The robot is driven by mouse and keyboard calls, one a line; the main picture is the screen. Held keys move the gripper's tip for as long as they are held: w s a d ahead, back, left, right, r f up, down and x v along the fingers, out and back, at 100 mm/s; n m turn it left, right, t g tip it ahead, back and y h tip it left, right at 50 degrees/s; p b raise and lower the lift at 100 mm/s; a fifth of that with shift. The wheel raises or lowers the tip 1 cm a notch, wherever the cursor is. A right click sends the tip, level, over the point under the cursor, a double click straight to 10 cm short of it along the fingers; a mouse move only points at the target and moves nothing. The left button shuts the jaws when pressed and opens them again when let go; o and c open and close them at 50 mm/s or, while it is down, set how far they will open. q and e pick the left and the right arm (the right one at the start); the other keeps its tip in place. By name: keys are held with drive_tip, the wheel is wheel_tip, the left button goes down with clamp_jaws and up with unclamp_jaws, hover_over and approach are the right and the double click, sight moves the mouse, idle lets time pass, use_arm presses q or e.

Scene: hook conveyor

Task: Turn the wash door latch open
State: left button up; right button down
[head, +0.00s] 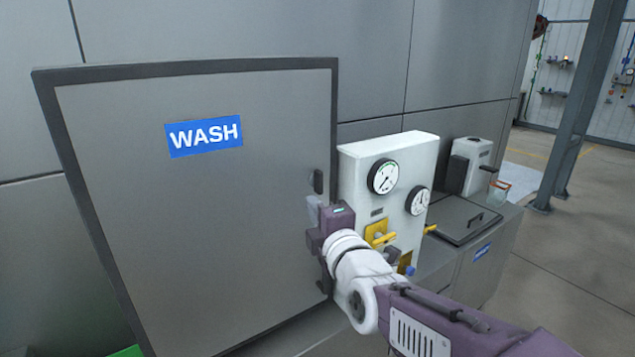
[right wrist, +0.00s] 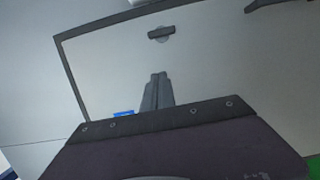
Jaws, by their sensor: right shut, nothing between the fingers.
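The wash door (head: 200,240) is a large grey panel with a dark frame and a blue WASH sign (head: 204,136). It looks closed. Its latch (head: 318,181) is a small dark bar near the door's right edge, upright in the head view. My right gripper (head: 313,241) is in front of the door's right edge, just below the latch. Its fingers (right wrist: 156,91) are shut and empty, pointing towards the latch and apart from it in the wrist view. My left gripper is out of view.
A white panel box (head: 410,160) with two gauges and yellow handles stands right of the door, close behind my right arm. A grey lidded bench (head: 476,250) is beyond it. Open floor (head: 575,240) lies at the right.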

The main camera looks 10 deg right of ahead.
drive_tip(key=p, duration=0.2)
approach(308, 174)
drive_tip(key=w+a, duration=0.1)
drive_tip(key=a, duration=0.1)
drive_tip(key=w+a, duration=0.2)
drive_tip(key=shift+w+a+r, duration=0.1)
drive_tip(key=shift+w+a, duration=0.05)
drive_tip(key=shift+w, duration=0.05)
drive_tip(key=d, duration=0.1)
drive_tip(key=w+d+p, duration=0.1)
drive_tip(key=d, duration=0.1)
drive_tip(key=shift+w+p, duration=0.25)
drive_tip(key=shift+p, duration=0.05)
drive_tip(key=shift+d, duration=0.4)
drive_tip(key=shift+w, duration=0.1)
drive_tip(key=shift+m+p, duration=0.35)
drive_tip(key=shift+m, duration=0.05)
